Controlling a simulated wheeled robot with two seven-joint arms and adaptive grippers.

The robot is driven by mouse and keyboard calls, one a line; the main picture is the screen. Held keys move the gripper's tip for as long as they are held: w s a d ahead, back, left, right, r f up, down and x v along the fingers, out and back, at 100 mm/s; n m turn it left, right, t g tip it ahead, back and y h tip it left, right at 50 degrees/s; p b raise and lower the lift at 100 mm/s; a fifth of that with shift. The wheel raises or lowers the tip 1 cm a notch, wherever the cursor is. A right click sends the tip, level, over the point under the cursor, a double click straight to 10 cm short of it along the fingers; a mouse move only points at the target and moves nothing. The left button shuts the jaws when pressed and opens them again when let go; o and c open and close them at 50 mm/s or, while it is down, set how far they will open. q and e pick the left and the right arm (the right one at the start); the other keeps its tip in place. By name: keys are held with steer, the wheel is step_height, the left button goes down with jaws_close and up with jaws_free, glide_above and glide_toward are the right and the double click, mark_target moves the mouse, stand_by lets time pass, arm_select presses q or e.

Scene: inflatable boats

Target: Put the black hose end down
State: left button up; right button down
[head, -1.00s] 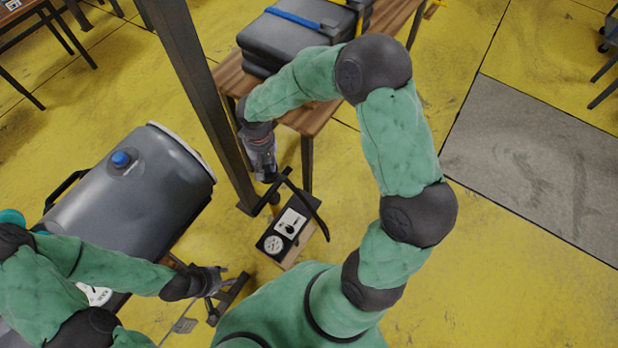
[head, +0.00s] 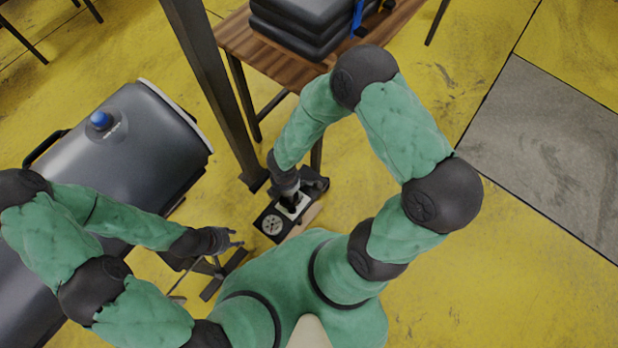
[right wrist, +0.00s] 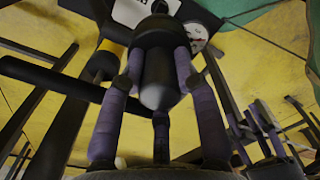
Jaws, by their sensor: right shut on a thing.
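My right gripper (right wrist: 160,75) is shut on the hose end. In the head view the right gripper (head: 294,200) is low over the small box with a dial (head: 272,225), and it hides most of the hose. I cannot tell whether the hose touches the box. My left gripper (head: 232,241) is empty, with fingers spread, beside the large grey boat.
The large grey inflatable boat (head: 128,150) with a blue valve cap lies at left. A dark post (head: 205,90) stands just behind the box. A wooden table (head: 240,42) with folded black boats (head: 305,20) is beyond. Yellow floor is clear at right.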

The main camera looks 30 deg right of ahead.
steer(key=w+d+f+b, duration=0.2)
steer(key=d+f, duration=0.2)
steer(key=w+d+f+b, duration=0.1)
steer(key=w+d+f, duration=0.1)
steer(key=d+f, duration=0.1)
steer(key=w+d+f+b, duration=0.2)
steer(key=w+d+f, duration=0.1)
steer(key=f, duration=0.3)
steer(key=shift+w+d+b, duration=0.1)
steer(key=shift+d+b, duration=0.25)
steer(key=shift+d, duration=0.5)
steer(key=shift+f, duration=0.15)
steer(key=c, duration=0.9)
jaws_free()
